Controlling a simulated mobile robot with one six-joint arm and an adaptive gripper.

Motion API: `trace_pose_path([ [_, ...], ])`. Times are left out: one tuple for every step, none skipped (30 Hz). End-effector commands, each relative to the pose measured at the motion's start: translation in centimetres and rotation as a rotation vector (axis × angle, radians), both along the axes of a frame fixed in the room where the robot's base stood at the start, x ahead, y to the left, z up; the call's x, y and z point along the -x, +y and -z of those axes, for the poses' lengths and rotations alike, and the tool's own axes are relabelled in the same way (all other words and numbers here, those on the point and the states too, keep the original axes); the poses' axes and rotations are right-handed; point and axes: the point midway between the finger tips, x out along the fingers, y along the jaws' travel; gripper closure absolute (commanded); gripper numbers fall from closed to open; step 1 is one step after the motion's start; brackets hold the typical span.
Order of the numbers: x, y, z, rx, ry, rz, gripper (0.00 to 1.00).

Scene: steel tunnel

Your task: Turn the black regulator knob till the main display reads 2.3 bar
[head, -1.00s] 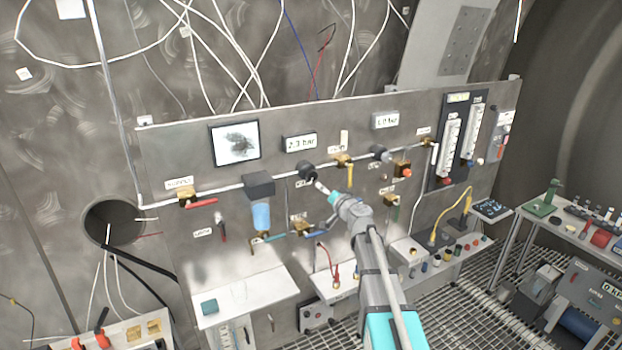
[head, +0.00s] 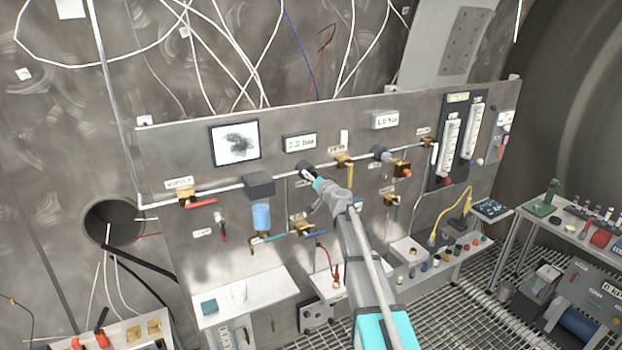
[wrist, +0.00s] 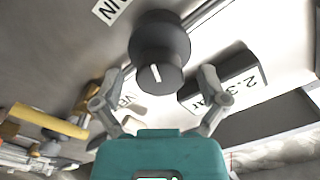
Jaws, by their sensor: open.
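The black regulator knob (wrist: 160,60) with a white pointer line fills the upper middle of the wrist view. In the head view the knob (head: 304,165) sits on the panel below the main display (head: 300,143). That display reads about 2.3 bar; in the wrist view the display (wrist: 228,82) shows "2.3" with its unit partly hidden. My gripper (wrist: 160,78) is open, one finger on each side of the knob's near end, with gaps visible. In the head view my gripper (head: 312,178) is right at the knob and partly covers it.
A second display (head: 385,120) reads about 1.0 bar. A yellow-handled valve (head: 344,162) is close on the right, and a filter with a blue bowl (head: 261,215) on the left. A red-handled valve (head: 188,197) is farther left. A shelf (head: 245,294) juts out below.

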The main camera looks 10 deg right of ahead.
Motion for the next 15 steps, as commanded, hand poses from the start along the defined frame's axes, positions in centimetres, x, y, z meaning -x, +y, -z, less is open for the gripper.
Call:
trace_pose_path([
  [0.01,0.01,0.0,0.0,0.0,0.0,0.07],
  [0.02,0.01,0.0,0.0,0.0,0.0,0.07],
  [0.02,0.01,0.0,0.0,0.0,0.0,0.07],
  [0.02,-0.01,0.0,0.0,0.0,0.0,0.07],
  [0.02,0.0,-0.01,0.0,0.0,0.0,0.12],
  [0.03,0.0,0.0,0.0,0.0,0.0,0.2],
  [0.03,0.0,0.0,0.0,0.0,0.0,0.25],
  [0.03,0.0,-0.01,0.0,0.0,0.0,0.31],
  [0.03,0.0,0.0,0.0,0.0,0.0,0.38],
  [0.03,0.0,0.0,0.0,0.0,0.0,0.44],
  [0.03,0.0,0.0,0.0,0.0,0.0,0.5],
  [0.03,0.0,0.0,0.0,0.0,0.0,0.57],
  [0.02,0.0,-0.01,0.0,0.0,0.0,0.63],
  [0.02,0.01,0.0,0.0,0.0,0.0,0.68],
  [0.03,0.01,0.0,0.0,-0.001,-0.001,0.76],
])
